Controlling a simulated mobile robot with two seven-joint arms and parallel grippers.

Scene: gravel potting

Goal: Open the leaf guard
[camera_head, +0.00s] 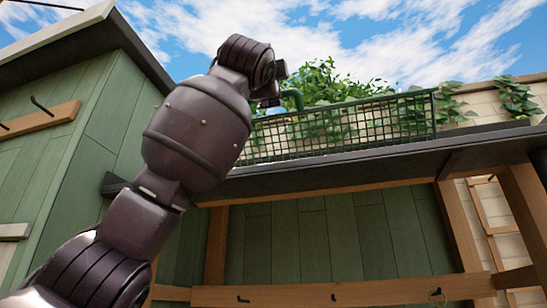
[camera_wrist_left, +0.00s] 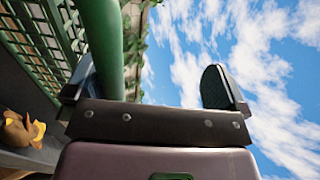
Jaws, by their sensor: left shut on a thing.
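The leaf guard (camera_head: 345,132) is a green-framed mesh panel along the roof's front edge in the head view. It appears raised, its mesh facing me. A green bar handle (camera_head: 295,97) shows at its left end. My left gripper (camera_head: 280,86) is at this handle, partly hidden behind my own wrist. In the left wrist view, the handle (camera_wrist_left: 104,45) passes between the fingers of my left gripper (camera_wrist_left: 150,90), close to the left finger. The gripper is shut on it. The mesh (camera_wrist_left: 38,35) shows at upper left there. My right gripper is not in view.
A dark roof edge (camera_head: 350,161) runs below the guard. Green plants (camera_head: 325,82) and a pale block wall (camera_head: 480,105) stand behind. Yellow-brown leaves (camera_wrist_left: 22,130) lie at the left in the wrist view. A wooden hook rail (camera_head: 340,293) hangs below. Open sky lies above.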

